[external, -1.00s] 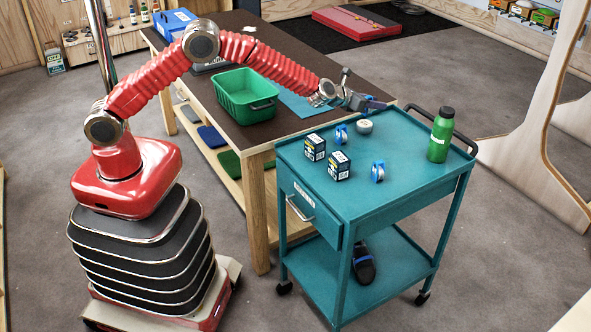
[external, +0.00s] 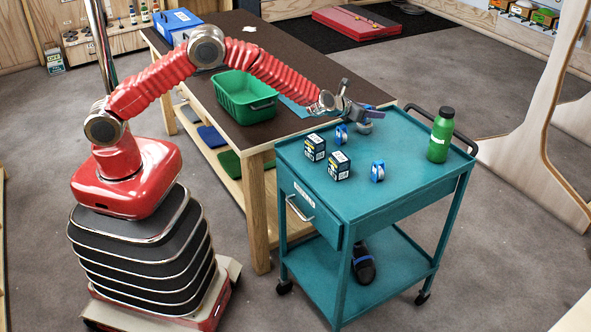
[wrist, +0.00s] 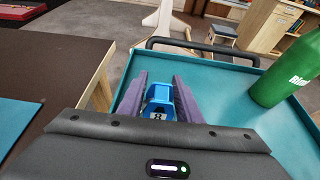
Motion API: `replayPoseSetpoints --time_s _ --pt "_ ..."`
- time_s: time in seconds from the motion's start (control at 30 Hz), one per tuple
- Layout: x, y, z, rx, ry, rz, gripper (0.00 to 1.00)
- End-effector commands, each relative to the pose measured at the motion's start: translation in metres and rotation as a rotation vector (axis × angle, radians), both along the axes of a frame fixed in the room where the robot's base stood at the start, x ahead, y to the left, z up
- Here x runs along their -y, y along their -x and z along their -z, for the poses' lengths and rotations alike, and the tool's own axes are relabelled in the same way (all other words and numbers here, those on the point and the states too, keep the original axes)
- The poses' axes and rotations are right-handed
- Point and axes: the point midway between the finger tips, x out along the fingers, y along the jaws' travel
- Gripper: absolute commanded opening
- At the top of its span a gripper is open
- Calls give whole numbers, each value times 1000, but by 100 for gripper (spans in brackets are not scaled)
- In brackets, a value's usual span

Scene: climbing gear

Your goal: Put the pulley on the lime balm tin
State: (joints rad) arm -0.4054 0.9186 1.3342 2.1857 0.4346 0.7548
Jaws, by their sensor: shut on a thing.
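My gripper (external: 372,112) is over the far part of the teal cart, its purple fingers shut on a blue pulley. In the wrist view the blue pulley (wrist: 160,98) sits between the two fingers (wrist: 160,95), with a dark mark on a pale patch. In the wrist view the tin is not visible. I cannot tell whether the held pulley touches the tin.
Two more blue pulley-like pieces (external: 378,171) (external: 341,134) stand on the cart (external: 365,205). A green bottle (external: 441,134) stands at the right. A green bin (external: 246,96) is on the brown table. The cart's front right is clear.

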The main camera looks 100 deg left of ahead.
Motion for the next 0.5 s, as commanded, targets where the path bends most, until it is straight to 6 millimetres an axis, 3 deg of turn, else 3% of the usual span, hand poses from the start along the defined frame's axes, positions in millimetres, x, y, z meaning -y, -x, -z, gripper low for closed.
replayPoseSetpoints --time_s 0.27,0.5 --pt "0 0 0 0 0 0 50" --pt "0 0 0 0 0 0 50"
